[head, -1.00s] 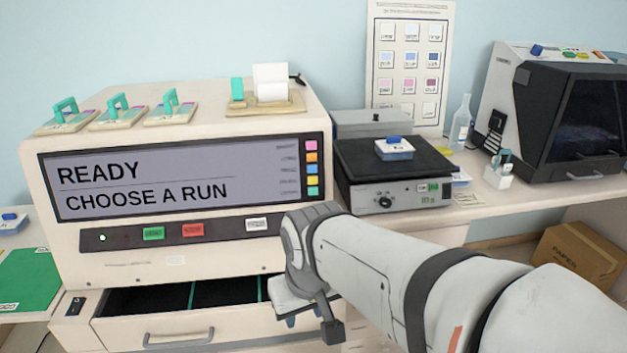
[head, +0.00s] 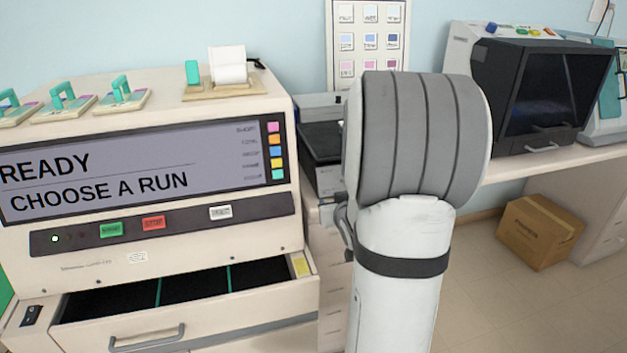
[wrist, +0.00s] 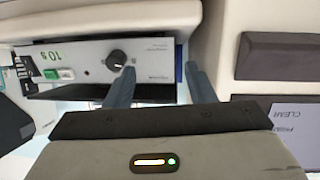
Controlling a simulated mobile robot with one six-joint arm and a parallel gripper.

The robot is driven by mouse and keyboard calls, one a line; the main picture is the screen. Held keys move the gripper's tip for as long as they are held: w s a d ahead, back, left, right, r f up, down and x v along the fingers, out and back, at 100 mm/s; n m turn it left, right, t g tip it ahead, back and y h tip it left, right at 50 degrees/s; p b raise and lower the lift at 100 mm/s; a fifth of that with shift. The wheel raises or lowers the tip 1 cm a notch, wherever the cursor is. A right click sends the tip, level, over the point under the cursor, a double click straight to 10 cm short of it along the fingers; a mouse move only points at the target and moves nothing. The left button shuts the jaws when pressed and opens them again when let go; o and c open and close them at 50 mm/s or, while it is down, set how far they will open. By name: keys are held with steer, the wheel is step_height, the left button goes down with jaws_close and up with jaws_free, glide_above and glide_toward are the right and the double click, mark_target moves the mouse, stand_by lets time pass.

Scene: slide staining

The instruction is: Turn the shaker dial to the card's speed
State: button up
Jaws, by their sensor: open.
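The shaker (wrist: 165,50) appears upside down in the wrist view, its pale front panel facing the camera. Its round black dial (wrist: 117,60) is on that panel, with a small white mark; its setting is too small to read. Green 10 s text (wrist: 50,63) and a green button (wrist: 66,74) are on the panel left of the dial. My gripper (wrist: 160,68) is open and empty, its two blue-grey fingers apart. The dial is just left of the left fingertip, not between the fingers. In the head view my arm hides most of the shaker (head: 322,150). I cannot make out the card.
The beige stainer (head: 150,255) stands left of my arm, with its screen reading READY, CHOOSE A RUN and its drawer (head: 180,335) open. A dark-fronted cabinet (head: 540,85) stands on the bench (head: 520,165) to the right. A cardboard box (head: 540,232) sits on the floor.

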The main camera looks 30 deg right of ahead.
steer(key=s+d+f+t, duration=0.1)
steer(key=d+f+t, duration=0.1)
steer(key=d+t, duration=0.45)
steer(key=shift+m+g+h, duration=0.3)
steer(key=shift+m+g, duration=0.1)
steer(key=shift+g, duration=0.55)
steer(key=x, duration=0.2)
steer(key=d+x, duration=0.1)
steer(key=x, duration=0.4)
steer(key=shift+d, duration=0.35)
steer(key=shift+c, duration=0.4)
steer(key=c, duration=0.9)
